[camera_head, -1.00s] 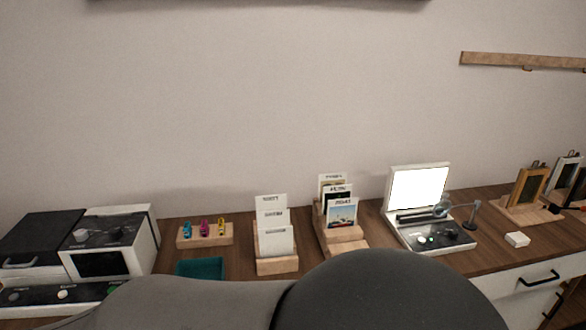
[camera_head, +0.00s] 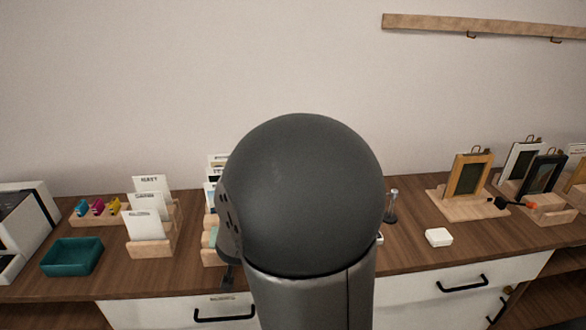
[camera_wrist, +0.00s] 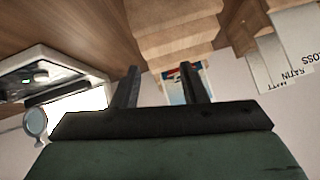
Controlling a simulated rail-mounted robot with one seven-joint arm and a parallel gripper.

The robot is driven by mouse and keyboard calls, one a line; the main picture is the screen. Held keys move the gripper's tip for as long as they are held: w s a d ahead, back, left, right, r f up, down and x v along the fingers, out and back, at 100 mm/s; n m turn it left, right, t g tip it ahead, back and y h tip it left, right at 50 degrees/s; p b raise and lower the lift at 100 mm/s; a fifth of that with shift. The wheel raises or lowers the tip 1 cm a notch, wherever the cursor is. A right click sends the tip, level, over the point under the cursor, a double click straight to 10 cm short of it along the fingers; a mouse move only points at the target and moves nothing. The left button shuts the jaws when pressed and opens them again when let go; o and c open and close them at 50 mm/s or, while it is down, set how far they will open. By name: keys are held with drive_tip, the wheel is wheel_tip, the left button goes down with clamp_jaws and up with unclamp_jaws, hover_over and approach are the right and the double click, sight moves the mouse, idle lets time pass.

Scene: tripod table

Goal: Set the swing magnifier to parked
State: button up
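The swing magnifier's dark post (camera_head: 391,206) stands on the counter just right of my arm in the head view; my arm hides its lens there. In the wrist view its round, grey-rimmed lens (camera_wrist: 35,122) shows at the left, by the lit panel of the white light box (camera_wrist: 50,75). In the head view the light box is almost wholly hidden behind my arm. My gripper (camera_wrist: 158,71) is open, its two dark fingers apart with nothing held. It is to one side of the lens, apart from it, with a wooden card rack beyond the fingers.
The stepped wooden card rack (camera_wrist: 172,42) is close beyond my fingers. Another card holder (camera_head: 150,248) and a teal tray (camera_head: 72,257) are on the left. A small white block (camera_head: 438,237) and framed pictures on wooden stands (camera_head: 470,204) are on the right. Counter around the block is clear.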

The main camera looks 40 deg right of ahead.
drive_tip(key=s+d+r+m+g+h+b, duration=0.1)
drive_tip(key=s+d+m+g+h, duration=0.25)
drive_tip(key=d+h, duration=0.55)
drive_tip(key=s+d+r+m+g+h+b, duration=0.15)
drive_tip(key=s+d+m+h, duration=0.3)
drive_tip(key=d, duration=0.75)
drive_tip(key=p+x, duration=0.2)
drive_tip(key=x, duration=1.5)
drive_tip(key=shift+d+r+n, duration=0.3)
drive_tip(key=shift+d, duration=0.15)
drive_tip(key=shift+s, duration=0.1)
clamp_jaws()
